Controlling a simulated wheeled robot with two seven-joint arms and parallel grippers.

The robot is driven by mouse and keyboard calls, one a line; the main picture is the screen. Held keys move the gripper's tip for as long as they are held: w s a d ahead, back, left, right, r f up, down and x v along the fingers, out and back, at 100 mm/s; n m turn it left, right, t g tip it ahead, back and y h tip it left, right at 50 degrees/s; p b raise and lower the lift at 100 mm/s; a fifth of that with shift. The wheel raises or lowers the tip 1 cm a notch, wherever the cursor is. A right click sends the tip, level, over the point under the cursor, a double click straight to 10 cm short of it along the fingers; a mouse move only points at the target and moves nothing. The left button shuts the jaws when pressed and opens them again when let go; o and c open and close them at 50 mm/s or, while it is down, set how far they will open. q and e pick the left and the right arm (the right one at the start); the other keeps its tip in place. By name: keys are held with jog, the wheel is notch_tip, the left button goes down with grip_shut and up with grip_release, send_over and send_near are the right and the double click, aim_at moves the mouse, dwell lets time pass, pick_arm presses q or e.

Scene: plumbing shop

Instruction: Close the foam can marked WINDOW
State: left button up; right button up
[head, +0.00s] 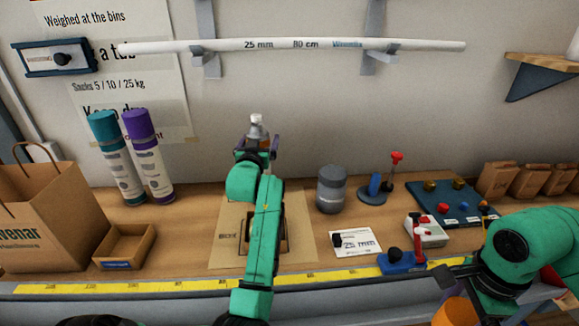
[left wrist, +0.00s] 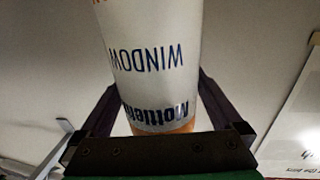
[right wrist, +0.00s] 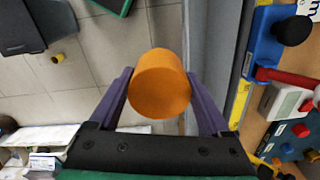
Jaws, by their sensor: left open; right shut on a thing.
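The white foam can (left wrist: 150,85) marked WINDOW stands between the fingers of my left gripper (left wrist: 155,115) in the left wrist view, its lettering upside down there. The jaws are open around it. In the head view only the can's top (head: 256,125) shows beyond my left gripper (head: 256,148); my arm hides the rest. My right gripper (right wrist: 160,95) is shut on an orange cap-like cylinder (right wrist: 158,85), held over the floor in front of the bench. That cylinder also shows at the bottom of the head view (head: 455,313).
Two tall cans, teal (head: 117,155) and purple (head: 148,155), stand left on the bench. A grey canister (head: 331,189) and a red-and-blue stand (head: 373,190) are right of my left arm. A white pipe (head: 290,45) hangs above. A paper bag (head: 45,220) is far left.

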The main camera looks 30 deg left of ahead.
pick_arm(q)
grip_shut()
jog(key=shift+r, duration=0.15)
notch_tip(320, 180, up, 10)
jog(key=shift+f+b, duration=0.1)
jog(key=shift+b, duration=0.3)
dwell(0.4)
